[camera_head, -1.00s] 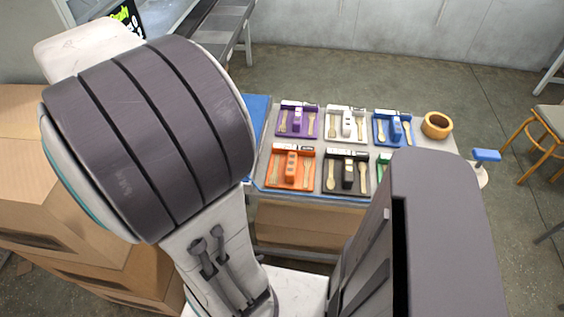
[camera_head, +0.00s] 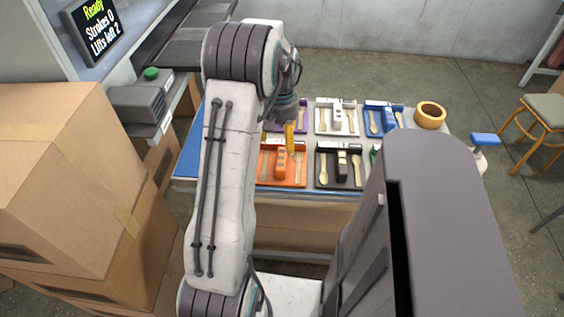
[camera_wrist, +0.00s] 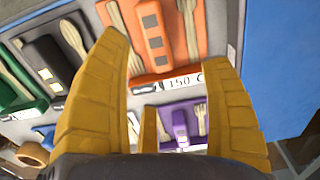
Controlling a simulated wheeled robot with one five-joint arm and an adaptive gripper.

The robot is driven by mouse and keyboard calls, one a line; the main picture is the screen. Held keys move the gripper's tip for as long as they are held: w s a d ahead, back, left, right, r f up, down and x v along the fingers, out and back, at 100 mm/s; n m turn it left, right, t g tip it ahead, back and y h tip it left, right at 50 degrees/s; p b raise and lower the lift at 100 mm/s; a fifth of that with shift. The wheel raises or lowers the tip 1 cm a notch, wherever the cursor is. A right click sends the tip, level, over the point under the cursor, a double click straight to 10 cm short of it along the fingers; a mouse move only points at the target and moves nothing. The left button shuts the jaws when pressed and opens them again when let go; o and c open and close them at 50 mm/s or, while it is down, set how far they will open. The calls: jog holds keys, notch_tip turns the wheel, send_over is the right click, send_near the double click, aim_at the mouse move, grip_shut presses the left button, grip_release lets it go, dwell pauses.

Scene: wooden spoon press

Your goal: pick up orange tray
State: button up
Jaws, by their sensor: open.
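The orange tray (camera_head: 297,177) sits at the front left of the group of trays on the table. It holds an orange block with dark squares (camera_head: 280,161) and wooden spoons (camera_head: 298,165). My gripper (camera_head: 291,138), with yellow fingers, hangs above the back part of the orange tray, and my arm hides part of the tray's left side. In the wrist view the orange tray (camera_wrist: 198,22) is at the top, with a white label reading 150 C at its edge. My gripper (camera_wrist: 160,85) is open there, its fingers spread below the orange tray with nothing between them.
The black tray (camera_head: 325,181) is just right of the orange one. Purple (camera_head: 303,103), white (camera_head: 322,128) and blue (camera_head: 372,131) trays stand behind. A wooden bowl (camera_head: 431,115) is at the back right. Cardboard boxes (camera_head: 70,160) and a press with a screen (camera_head: 95,30) are left.

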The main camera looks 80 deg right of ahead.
aim_at(284, 154)
jog(key=shift+s+f, duration=0.4)
jog(key=shift+f, duration=0.35)
jog(key=shift+d+f, duration=0.15)
jog(key=shift+f, duration=2.9)
jog(key=c, duration=1.4)
